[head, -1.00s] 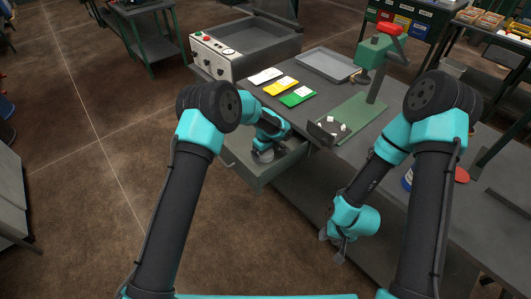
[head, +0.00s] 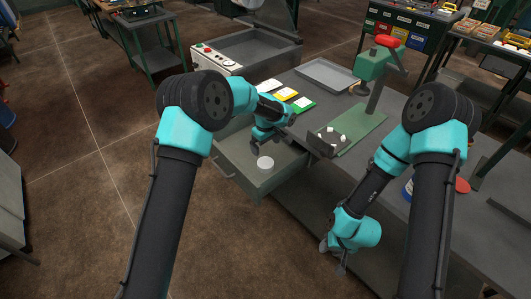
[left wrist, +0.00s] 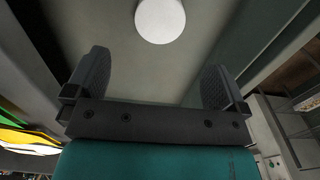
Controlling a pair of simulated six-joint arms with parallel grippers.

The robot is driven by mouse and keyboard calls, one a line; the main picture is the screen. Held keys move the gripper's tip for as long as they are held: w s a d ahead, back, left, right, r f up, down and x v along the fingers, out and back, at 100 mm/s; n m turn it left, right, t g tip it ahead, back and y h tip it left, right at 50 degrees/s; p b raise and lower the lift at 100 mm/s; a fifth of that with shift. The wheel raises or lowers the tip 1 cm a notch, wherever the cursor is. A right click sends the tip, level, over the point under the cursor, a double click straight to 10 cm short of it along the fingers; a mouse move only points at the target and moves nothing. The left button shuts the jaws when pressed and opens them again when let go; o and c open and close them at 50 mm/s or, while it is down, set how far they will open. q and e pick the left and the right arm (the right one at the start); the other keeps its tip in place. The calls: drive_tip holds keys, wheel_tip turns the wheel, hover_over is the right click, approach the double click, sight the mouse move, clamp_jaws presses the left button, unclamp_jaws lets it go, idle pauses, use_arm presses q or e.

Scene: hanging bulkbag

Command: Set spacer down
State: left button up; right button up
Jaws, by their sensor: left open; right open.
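The spacer appears to be a round white disc (head: 265,162) lying flat in an open grey drawer (head: 225,160). My left gripper (head: 260,144) is just above and behind the disc in the head view, apart from it. In the left wrist view the disc (left wrist: 160,20) lies beyond the open fingertips (left wrist: 157,65), with nothing between them. My right gripper (head: 335,257) hangs open and empty low in front of the bench, far from the drawer.
The grey bench (head: 305,110) carries a green press (head: 372,85), a dark holder with small white pieces (head: 328,140), coloured packets (head: 290,97) and a grey tray (head: 325,73). The drawer floor around the disc is clear.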

use_arm(q)
drive_tip(key=shift+r, duration=0.6)
drive_tip(key=shift+c, duration=0.3)
idle(0.8)
